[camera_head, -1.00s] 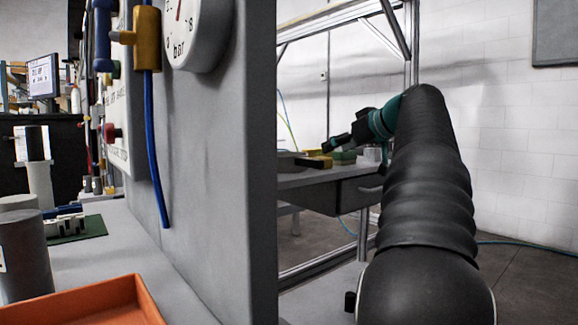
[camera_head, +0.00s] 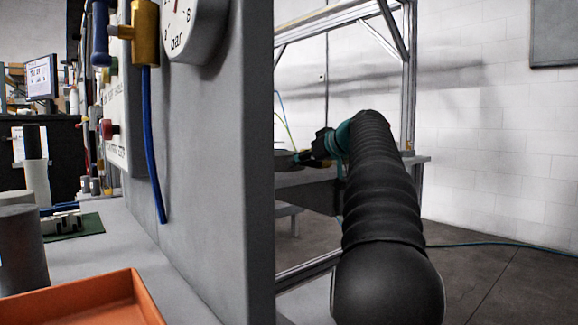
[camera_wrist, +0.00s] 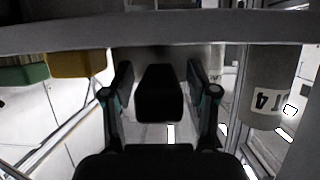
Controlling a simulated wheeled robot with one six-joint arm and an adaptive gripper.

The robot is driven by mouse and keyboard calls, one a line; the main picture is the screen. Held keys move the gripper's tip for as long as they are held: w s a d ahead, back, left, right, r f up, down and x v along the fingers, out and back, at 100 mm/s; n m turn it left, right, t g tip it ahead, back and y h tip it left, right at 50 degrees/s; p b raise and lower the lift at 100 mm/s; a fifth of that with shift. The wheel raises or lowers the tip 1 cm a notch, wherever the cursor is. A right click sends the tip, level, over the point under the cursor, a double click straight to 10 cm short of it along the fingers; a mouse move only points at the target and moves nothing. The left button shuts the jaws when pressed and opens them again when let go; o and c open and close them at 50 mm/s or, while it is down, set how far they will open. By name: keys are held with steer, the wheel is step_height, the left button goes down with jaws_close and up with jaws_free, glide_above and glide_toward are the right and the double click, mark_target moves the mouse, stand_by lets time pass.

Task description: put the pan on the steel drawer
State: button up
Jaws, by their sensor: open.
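The pan appears to be the dark round shape (camera_head: 284,161) on the far bench, partly cut off by the grey panel. The steel drawer appears to be the dark front (camera_head: 318,195) under that benchtop, largely hidden by my arm. My gripper (camera_head: 310,155) is at the bench beside the pan and looks small and dark there. In the wrist view my gripper (camera_wrist: 160,95) is open, a finger on either side. A dark block (camera_wrist: 159,93) shows between the fingers; I cannot tell whether it is the pan's handle.
The wrist view seems inverted, with a yellow block (camera_wrist: 77,64), a green block (camera_wrist: 24,74) and a labelled grey cylinder (camera_wrist: 265,95) near the bench edge. A large grey panel (camera_head: 215,190) stands close on the left. An orange tray (camera_head: 90,300) lies before it.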

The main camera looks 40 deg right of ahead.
jaws_close()
steer(key=shift+r, duration=0.1)
steer(key=shift+r, duration=0.4)
step_height(320, 180, up, 4)
steer(key=shift+f+p, duration=0.25)
steer(key=shift+p, duration=0.9)
steer(key=s+d+r+p, duration=0.6)
steer(key=d, duration=0.4)
steer(key=shift+r, duration=0.3)
